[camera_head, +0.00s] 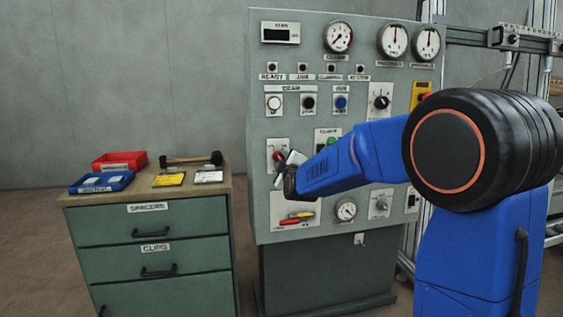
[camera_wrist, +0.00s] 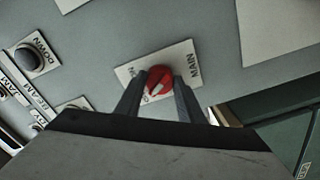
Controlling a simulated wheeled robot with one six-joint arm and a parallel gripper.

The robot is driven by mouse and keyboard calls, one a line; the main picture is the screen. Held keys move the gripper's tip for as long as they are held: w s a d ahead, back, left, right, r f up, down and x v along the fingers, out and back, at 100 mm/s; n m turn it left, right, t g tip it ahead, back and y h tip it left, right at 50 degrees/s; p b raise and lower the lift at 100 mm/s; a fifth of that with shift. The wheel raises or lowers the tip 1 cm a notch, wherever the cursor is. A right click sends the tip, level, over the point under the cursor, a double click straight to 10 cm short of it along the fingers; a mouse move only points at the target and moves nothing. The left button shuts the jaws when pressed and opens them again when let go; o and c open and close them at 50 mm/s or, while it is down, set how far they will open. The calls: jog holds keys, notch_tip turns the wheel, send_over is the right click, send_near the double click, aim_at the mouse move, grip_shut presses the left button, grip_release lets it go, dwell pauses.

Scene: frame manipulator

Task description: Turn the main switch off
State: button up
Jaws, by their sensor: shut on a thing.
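The main switch is a red round knob with a white pointer line, on a white plate marked MAIN. In the wrist view the red knob (camera_wrist: 160,75) sits between my gripper's fingers (camera_wrist: 158,88), one on each side. Its pointer line is slanted across the plate; the lettering at the plate's lower end is partly hidden by the knob and a finger. In the head view my gripper (camera_head: 287,163) is at the lower left of the panel, shut on the red knob (camera_head: 278,156), which is partly covered.
The grey control panel (camera_head: 355,95) carries gauges, buttons and other knobs close around. A black DOWN button (camera_wrist: 36,55) is at the left in the wrist view. A green drawer cabinet (camera_head: 150,235) with red and blue bins and a hammer stands left of the panel.

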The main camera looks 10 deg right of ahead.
jog(key=o, duration=1.1)
jog(key=shift+c, duration=0.2)
jog(key=shift+s, duration=0.1)
jog(key=s, duration=1.7)
jog(key=shift+s, duration=0.15)
